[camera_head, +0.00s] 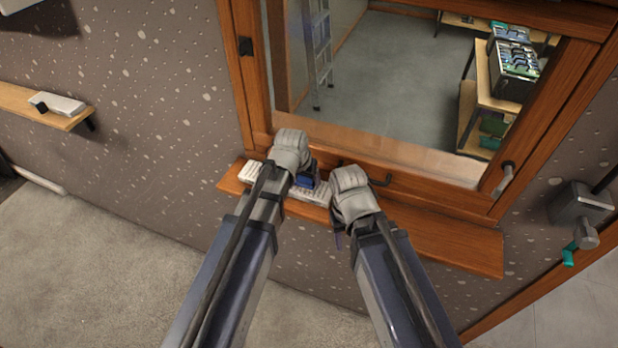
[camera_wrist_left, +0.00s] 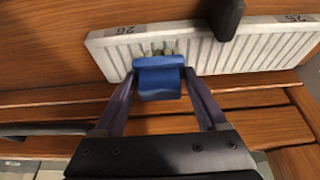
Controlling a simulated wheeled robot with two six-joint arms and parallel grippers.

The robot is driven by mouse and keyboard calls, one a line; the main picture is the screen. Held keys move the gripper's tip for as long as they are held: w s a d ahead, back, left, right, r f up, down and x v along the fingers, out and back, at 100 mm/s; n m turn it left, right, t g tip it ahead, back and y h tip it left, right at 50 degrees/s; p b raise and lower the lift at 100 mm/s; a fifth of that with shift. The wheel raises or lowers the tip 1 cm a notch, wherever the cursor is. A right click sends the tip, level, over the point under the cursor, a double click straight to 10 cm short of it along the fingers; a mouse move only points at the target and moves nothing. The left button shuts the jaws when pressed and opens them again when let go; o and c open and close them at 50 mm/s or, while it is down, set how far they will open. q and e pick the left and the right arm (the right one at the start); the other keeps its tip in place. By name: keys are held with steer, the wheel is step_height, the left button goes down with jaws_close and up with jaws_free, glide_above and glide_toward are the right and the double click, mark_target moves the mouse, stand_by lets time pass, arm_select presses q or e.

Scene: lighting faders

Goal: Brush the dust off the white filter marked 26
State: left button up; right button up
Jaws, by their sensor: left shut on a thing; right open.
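A white ribbed filter (camera_wrist_left: 262,52) lies on the wooden sill; white ribbed pieces show on both sides of my left gripper in the head view (camera_head: 311,193). A label reading 26 (camera_wrist_left: 292,18) is at its right end, and a blurred label (camera_wrist_left: 125,30) is at its left. My left gripper (camera_wrist_left: 160,85) is shut on a blue brush (camera_wrist_left: 160,80). The pale bristles point at the filter's left part and seem at or very near it; exact contact cannot be told. Dust is not clearly distinguishable. My right gripper (camera_head: 338,238) is open and empty at the sill's front edge.
A dark upright piece (camera_wrist_left: 228,15) stands over the filter's top edge. The wooden sill (camera_head: 440,240) is clear on the right, below the wood-framed window. A shelf (camera_head: 20,105) with a white object is on the left wall, and a grey wall box (camera_head: 580,203) is at right.

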arm_select(q)
steer(key=shift+w+a, duration=0.25)
steer(key=shift+a, duration=0.5)
steer(key=shift+w+a, duration=0.25)
steer(key=shift+a, duration=0.5)
steer(key=shift+w+a, duration=0.25)
steer(key=shift+a, duration=0.6)
steer(key=shift+w+a, duration=0.2)
steer(key=shift+a, duration=0.6)
steer(key=shift+a, duration=0.1)
steer(key=shift+w+a, duration=0.25)
steer(key=shift+a, duration=0.55)
steer(key=shift+w+a, duration=0.25)
steer(key=shift+a, duration=0.5)
steer(key=shift+w+a, duration=0.25)
steer(key=shift+a, duration=0.6)
steer(key=shift+w+a, duration=0.2)
steer(key=shift+a, duration=0.6)
steer(key=shift+a, duration=0.1)
